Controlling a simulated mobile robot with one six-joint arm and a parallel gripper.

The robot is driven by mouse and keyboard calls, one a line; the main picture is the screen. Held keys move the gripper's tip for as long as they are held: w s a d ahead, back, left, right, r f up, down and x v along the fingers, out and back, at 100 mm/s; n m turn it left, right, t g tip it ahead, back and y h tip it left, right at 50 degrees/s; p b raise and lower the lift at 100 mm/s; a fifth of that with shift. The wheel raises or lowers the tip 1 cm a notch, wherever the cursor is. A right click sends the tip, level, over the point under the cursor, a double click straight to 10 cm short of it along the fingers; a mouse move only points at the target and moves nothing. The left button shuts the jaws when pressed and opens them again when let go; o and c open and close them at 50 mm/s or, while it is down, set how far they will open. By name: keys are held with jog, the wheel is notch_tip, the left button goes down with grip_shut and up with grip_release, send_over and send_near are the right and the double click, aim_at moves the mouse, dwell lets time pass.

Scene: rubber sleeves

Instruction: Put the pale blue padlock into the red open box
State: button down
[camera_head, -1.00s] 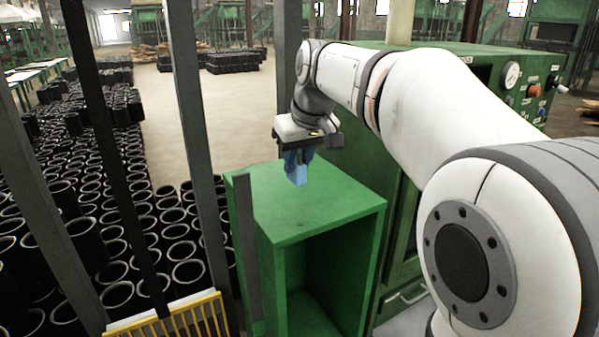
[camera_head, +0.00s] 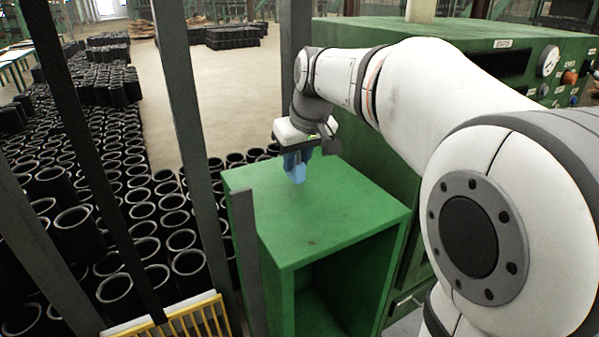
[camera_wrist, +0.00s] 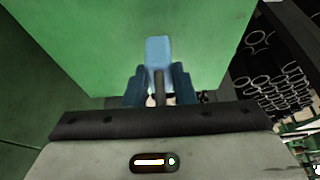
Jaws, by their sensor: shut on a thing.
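The pale blue padlock (camera_head: 299,173) is held in my gripper (camera_head: 297,160), above the top of a green cabinet near its far left part. In the wrist view the padlock (camera_wrist: 158,50) sits between the two dark blue fingers of my gripper (camera_wrist: 158,88), with its grey shackle toward the palm. My gripper is shut on it. The padlock appears to be just over the cabinet top; I cannot tell whether it touches. No red open box shows in any view.
The green cabinet (camera_head: 330,205) has an open front. A larger green machine (camera_head: 480,70) with a gauge stands behind my arm. Grey posts (camera_head: 190,120) rise at the left. Many black rubber sleeves (camera_head: 130,190) cover the floor there. A yellow rack (camera_head: 195,320) is at lower left.

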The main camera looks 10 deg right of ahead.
aim_at(297, 174)
jog(key=shift+f, duration=1.75)
jog(key=shift+f, duration=0.15)
jog(key=c, duration=1.2)
grip_release()
